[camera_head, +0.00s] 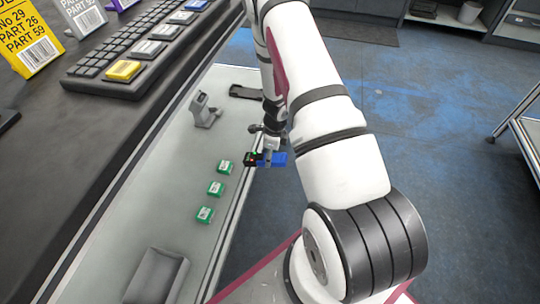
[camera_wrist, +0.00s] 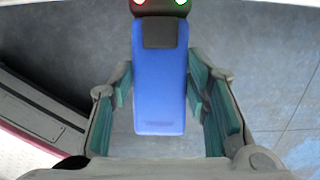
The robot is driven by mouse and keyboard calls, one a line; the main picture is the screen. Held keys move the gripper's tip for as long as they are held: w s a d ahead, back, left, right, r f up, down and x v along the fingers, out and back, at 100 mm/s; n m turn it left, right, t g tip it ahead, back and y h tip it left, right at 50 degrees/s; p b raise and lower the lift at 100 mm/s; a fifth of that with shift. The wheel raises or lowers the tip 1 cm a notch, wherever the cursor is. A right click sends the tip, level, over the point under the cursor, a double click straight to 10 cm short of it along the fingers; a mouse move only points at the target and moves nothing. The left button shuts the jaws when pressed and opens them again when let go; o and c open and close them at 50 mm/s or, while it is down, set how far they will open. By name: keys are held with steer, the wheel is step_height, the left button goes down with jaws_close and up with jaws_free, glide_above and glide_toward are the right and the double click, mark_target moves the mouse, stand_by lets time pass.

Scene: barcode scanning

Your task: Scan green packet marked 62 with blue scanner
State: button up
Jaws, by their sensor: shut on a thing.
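The blue scanner (camera_head: 279,159) is held in my gripper (camera_head: 270,148) at the right edge of the light table. Its black head points left, toward the packets. In the wrist view the blue scanner body (camera_wrist: 158,90) lies between my gripper's finger pads (camera_wrist: 160,98), with a red and a green light on its head. Three green packets lie in a row on the table left of the scanner: a far one (camera_head: 225,167), a middle one (camera_head: 215,188) and a near one (camera_head: 204,214). Their markings are too small to read, so I cannot tell which is 62.
A grey stand (camera_head: 204,110) and a black flat item (camera_head: 245,92) are farther back on the table. A grey bin (camera_head: 156,276) is at the near end. A dark raised shelf with a keypad (camera_head: 140,50) and a yellow card (camera_head: 30,40) borders the left side.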

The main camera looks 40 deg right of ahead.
step_height(320, 180, down, 6)
steer(key=b, duration=0.5)
steer(key=shift+f, duration=0.2)
step_height(320, 180, up, 12)
steer(key=p, duration=1)
steer(key=shift+r, duration=0.1)
